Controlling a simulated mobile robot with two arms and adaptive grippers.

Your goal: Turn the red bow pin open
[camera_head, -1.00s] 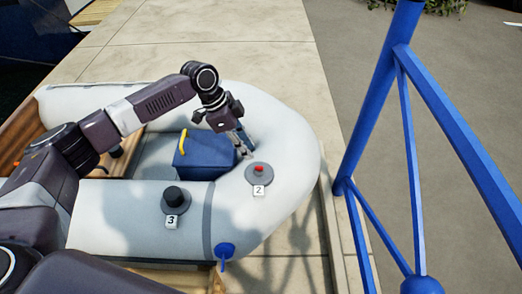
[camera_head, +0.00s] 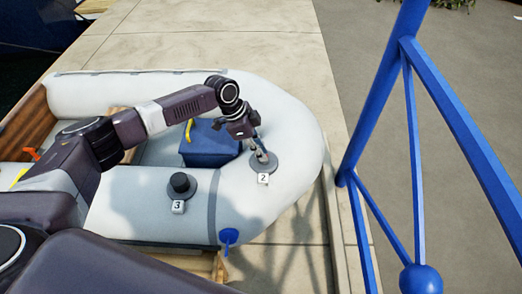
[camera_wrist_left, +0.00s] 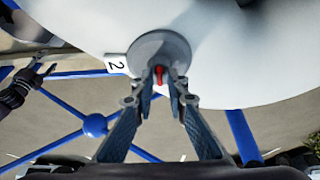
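The red bow pin (camera_wrist_left: 159,71) stands on a round grey valve base (camera_wrist_left: 165,45) marked 2, on the pale tube of the inflatable boat. In the head view the base (camera_head: 270,168) is at the bow and my fingers hide most of the pin. My left gripper (camera_head: 262,158) is down over it. In the left wrist view its fingertips (camera_wrist_left: 160,82) are on either side of the pin, with a small gap; contact is not clear. My right gripper (camera_wrist_left: 42,68) shows at the left edge of that view, fingers apart and empty, away from the boat.
A black cap (camera_head: 180,184) marked 3 sits further back on the same tube. A blue box (camera_head: 208,143) with a yellow handle lies inside the boat. A blue tubular frame (camera_head: 375,110) stands to the right, close to the bow.

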